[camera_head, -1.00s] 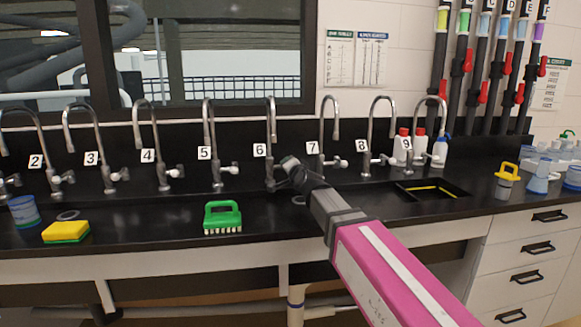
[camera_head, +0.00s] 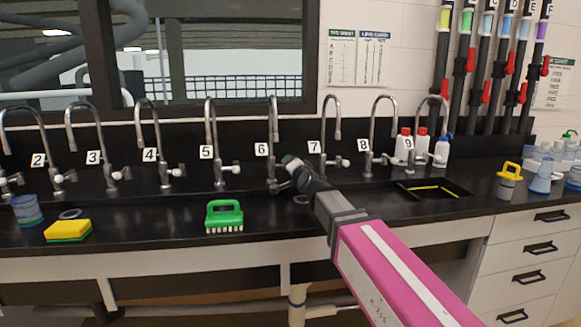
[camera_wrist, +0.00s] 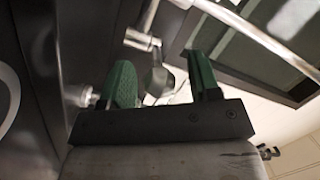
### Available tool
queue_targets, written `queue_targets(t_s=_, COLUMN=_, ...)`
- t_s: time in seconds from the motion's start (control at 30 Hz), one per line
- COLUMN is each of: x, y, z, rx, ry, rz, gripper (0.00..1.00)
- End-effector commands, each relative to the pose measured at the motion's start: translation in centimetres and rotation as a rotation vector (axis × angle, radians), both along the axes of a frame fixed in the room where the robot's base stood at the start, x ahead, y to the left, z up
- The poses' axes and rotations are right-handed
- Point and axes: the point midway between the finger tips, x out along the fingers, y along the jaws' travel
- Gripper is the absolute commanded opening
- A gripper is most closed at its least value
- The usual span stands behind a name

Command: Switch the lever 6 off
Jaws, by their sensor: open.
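Tap 6 (camera_head: 273,130) is a chrome gooseneck tap behind the black counter, beside its white "6" label (camera_head: 261,149). My gripper (camera_head: 290,163) is in front of the tap's lower body and hides most of its lever. In the wrist view, my gripper (camera_wrist: 162,78) is open, with a green-padded finger on each side. Metal tap parts (camera_wrist: 157,82) show between and beyond the fingers. A pale knob-like part (camera_wrist: 80,96) shows just left of the left finger. I cannot tell whether either finger touches the lever, nor the lever's exact position.
Tap 5 (camera_head: 209,130) stands to the left and tap 7 (camera_head: 337,120) to the right. A green brush (camera_head: 223,215) and a yellow sponge (camera_head: 68,229) lie on the counter (camera_head: 150,222) at left. Bottles (camera_head: 421,142) stand near tap 9. The window is behind.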

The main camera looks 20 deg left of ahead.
Motion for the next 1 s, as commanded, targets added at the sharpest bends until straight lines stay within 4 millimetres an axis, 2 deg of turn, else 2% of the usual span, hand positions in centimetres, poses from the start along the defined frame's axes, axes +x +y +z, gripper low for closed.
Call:
queue_targets(t_s=0.2, x=-3.7, y=-2.6, z=-0.1, rx=0.000, ry=0.000, rz=0.000, gripper=0.57)
queue_targets(t_s=0.5, x=-6.8, y=-4.8, z=-0.1, rx=0.000, ry=0.000, rz=0.000, gripper=0.57)
queue_targets(t_s=0.67, x=-7.4, y=-5.3, z=0.0, rx=0.000, ry=0.000, rz=0.000, gripper=0.57)
queue_targets(t_s=1.0, x=-7.4, y=-5.2, z=0.0, rx=0.000, ry=0.000, rz=0.000, gripper=0.57)
